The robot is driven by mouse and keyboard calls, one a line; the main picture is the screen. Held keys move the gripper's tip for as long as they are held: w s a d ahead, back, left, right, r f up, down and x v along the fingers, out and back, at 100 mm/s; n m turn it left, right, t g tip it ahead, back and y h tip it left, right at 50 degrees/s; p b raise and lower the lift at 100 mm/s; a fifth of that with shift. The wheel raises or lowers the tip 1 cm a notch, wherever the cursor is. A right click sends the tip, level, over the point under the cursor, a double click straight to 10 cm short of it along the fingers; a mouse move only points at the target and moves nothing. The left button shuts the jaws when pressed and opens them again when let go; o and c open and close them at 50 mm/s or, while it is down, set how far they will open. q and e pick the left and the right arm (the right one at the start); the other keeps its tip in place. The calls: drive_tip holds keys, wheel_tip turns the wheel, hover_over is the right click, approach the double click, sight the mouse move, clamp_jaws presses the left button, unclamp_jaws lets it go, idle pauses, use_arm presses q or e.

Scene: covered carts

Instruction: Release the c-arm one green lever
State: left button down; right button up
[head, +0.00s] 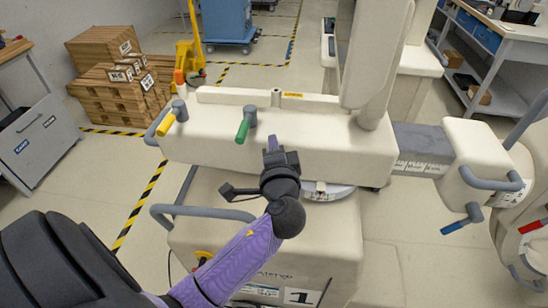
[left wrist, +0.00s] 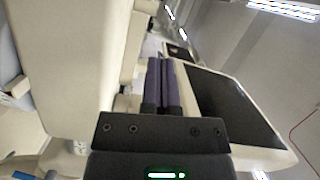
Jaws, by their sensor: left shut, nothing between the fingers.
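The green lever (head: 243,128) sticks out from the top front of the beige c-arm one body (head: 330,148), on a grey knob. A label with the number 1 (head: 301,297) is on the lower front of this machine. My left gripper (head: 272,144) is just right of the green lever and a little lower in the picture, apart from it. Its purple fingers are together and empty, as the left wrist view also shows (left wrist: 162,85). The green lever cannot be made out in the left wrist view. My right gripper is out of view.
A yellow lever (head: 166,124) sits left of the green one. A blue-tipped lever (head: 455,227) and a red lever (head: 532,227) are at the right. A grey handle (head: 190,215) curves out below. A dark panel (left wrist: 235,108) is beside the fingers in the left wrist view.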

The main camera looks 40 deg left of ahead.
sight(246, 128)
use_arm(q)
drive_tip(key=shift+w+a+f, duration=0.1)
drive_tip(key=shift+a+f, duration=0.15)
drive_tip(key=shift+a, duration=1.1)
drive_tip(key=shift+a+f, duration=0.2)
drive_tip(key=shift+a, duration=1.1)
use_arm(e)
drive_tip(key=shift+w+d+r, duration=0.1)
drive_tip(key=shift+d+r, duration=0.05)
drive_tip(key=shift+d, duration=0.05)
